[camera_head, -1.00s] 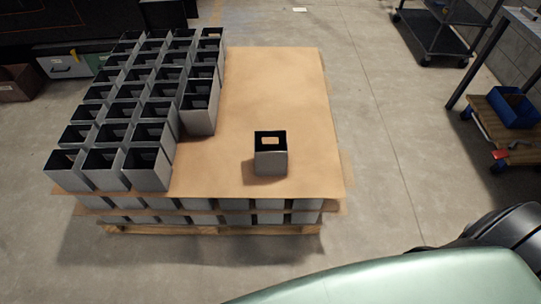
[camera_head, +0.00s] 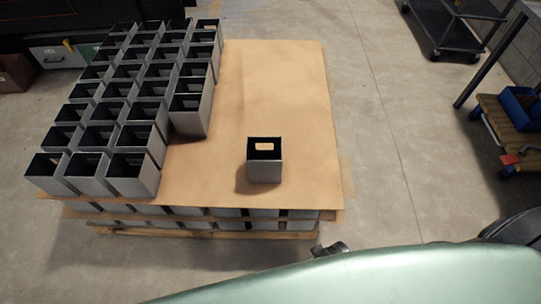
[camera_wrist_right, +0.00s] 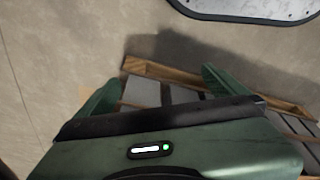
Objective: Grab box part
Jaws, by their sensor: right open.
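A single grey, open-topped box part (camera_head: 264,162) stands upright and alone on the brown sheet (camera_head: 285,85) that tops the pallet stack, near its front edge. Several like box parts (camera_head: 125,110) stand packed in rows on the left of the sheet. In the right wrist view my right gripper (camera_wrist_right: 160,85) is open and empty, its two green fingers wide apart, with the pallet stack's lower layers (camera_wrist_right: 145,93) beyond them. In the head view my right arm crosses the bottom right, and its gripper's fingertips cannot be made out. My left gripper is not in view.
Layers of grey parts between sheets rest on a wooden pallet (camera_head: 205,233). A dark cart (camera_head: 455,25) stands at the upper right, and a wooden workbench with a blue bin (camera_head: 520,108) at the right edge. The sheet around the lone part and the floor right of the pallet are clear.

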